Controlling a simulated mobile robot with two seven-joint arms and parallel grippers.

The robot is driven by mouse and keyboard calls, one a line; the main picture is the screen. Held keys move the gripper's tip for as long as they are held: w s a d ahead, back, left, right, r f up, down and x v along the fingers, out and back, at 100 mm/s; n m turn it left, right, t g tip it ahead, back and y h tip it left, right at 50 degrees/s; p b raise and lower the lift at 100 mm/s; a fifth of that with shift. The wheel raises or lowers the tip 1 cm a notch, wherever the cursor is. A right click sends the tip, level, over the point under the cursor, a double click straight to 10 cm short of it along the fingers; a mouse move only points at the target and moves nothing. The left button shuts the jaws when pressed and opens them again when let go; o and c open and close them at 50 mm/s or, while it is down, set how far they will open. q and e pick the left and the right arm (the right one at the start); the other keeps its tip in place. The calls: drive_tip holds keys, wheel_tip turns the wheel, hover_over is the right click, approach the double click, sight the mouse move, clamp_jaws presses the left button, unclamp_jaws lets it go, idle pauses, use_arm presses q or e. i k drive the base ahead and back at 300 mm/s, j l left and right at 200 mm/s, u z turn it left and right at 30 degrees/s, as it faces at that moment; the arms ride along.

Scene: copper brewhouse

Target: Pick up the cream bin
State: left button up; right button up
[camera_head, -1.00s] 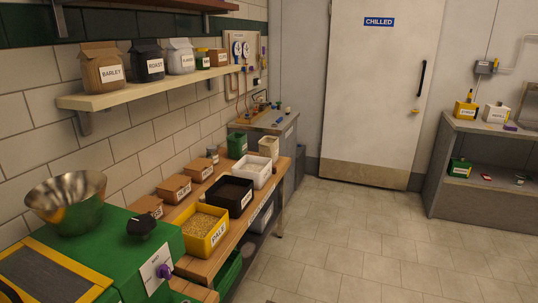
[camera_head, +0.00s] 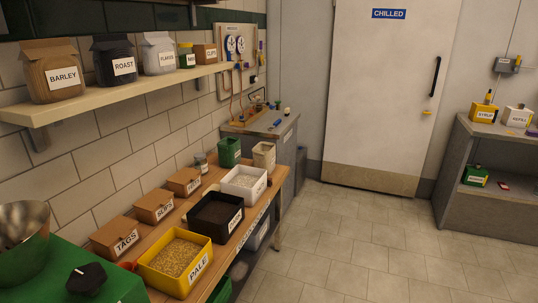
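A cream bin (camera_head: 264,156) stands at the far end of the wooden bench, at its right side. It is upright, tall and narrow. A green bin (camera_head: 229,151) stands to its left, and a white bin (camera_head: 244,183) with pale contents is in front of it. The cream bin's lower part is partly hidden behind the white bin. Neither of my grippers is in view.
The wooden bench (camera_head: 155,232) also holds a black bin (camera_head: 215,218), a yellow PALE bin (camera_head: 175,262) of grain and several brown boxes. A green machine (camera_head: 80,272) is at the near left. A shelf (camera_head: 120,96) overhangs the bench. The tiled floor (camera_head: 345,235) to the right is clear.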

sight(264, 158)
drive_tip(key=i+l, duration=0.15)
drive_tip(key=i, duration=0.35)
drive_tip(key=i+l, duration=0.15)
drive_tip(key=i, duration=0.35)
drive_tip(key=i+l, duration=0.15)
drive_tip(key=i, duration=0.35)
